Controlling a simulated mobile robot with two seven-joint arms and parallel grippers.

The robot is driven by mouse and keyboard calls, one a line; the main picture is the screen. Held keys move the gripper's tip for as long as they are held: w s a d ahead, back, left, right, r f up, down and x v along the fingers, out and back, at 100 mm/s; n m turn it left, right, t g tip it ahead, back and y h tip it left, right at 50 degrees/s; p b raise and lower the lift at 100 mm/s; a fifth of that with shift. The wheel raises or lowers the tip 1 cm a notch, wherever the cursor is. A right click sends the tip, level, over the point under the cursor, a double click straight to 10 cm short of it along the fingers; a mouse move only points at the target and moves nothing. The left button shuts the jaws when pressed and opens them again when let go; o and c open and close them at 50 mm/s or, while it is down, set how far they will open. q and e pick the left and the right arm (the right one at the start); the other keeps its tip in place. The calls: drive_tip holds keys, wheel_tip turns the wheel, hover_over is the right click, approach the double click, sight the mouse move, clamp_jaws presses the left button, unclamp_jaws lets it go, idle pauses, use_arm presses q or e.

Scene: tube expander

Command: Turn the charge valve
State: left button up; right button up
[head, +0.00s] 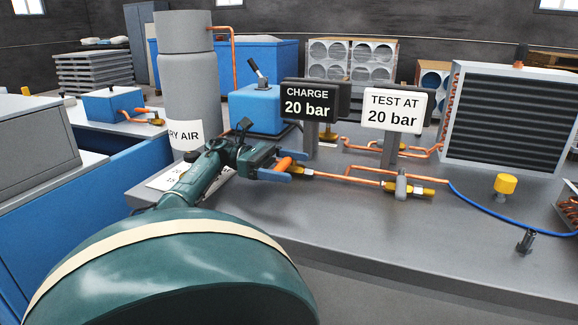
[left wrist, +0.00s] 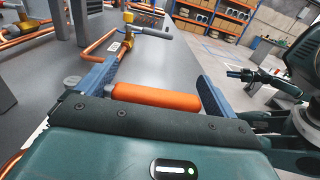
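In the left wrist view the orange handle (left wrist: 155,97) lies lengthwise across the gap between the blue fingers (left wrist: 158,88). The fingers look wide apart; whether they touch the handle's ends is unclear. My right gripper (left wrist: 265,80) shows small at the right of the left wrist view, away from the valve; the head view does not show it.
A white "TEST AT 20 bar" sign (head: 395,110) stands right of the charge sign, with a grey-handled brass valve (head: 402,187) below. A grey cylinder (head: 187,95) stands behind my left arm. Copper pipes (head: 365,169) run along the bench (head: 350,225). The bench front is mostly clear.

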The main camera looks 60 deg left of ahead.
use_arm(q)
drive_tip(key=shift+o, duration=0.6)
drive_tip(key=shift+r, duration=0.1)
drive_tip(key=shift+r, duration=0.35)
wheel_tip(320, 180, up, 9)
drive_tip(key=p, duration=0.1)
